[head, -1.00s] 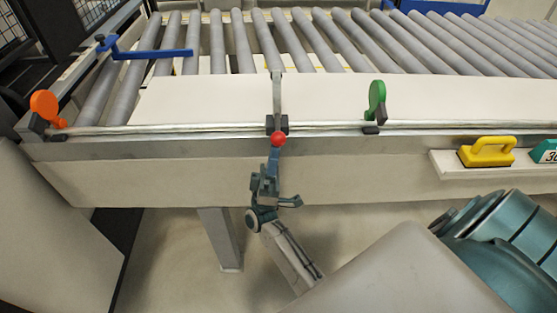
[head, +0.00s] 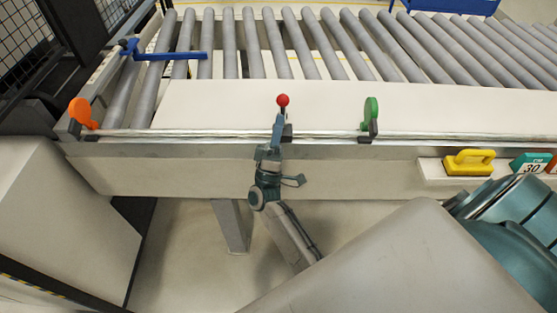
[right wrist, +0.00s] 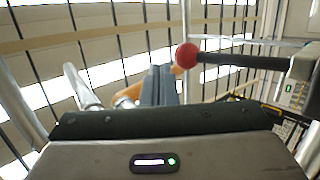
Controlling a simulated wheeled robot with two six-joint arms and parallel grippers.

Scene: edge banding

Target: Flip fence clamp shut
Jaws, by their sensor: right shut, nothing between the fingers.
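The fence clamp shows as a red ball knob (head: 283,99) on a short dark lever, with a dark block (head: 287,132) at the metal fence rail (head: 220,133). The lever stands up from the rail, the knob showing against the white panel. My right gripper (head: 277,120) is shut and empty, its tips just below the knob at the lever. In the right wrist view, the knob (right wrist: 187,55) is just right of the shut fingers (right wrist: 160,85), its black rod running right to the pivot. I cannot tell whether they touch. My left gripper is not in view.
An orange disc (head: 82,113) and a green disc (head: 371,109) stand on the rail left and right of the clamp. A yellow handled block (head: 469,162) sits on the right ledge. A blue bar (head: 170,56) lies over the rollers (head: 247,45). The white panel (head: 220,104) is clear.

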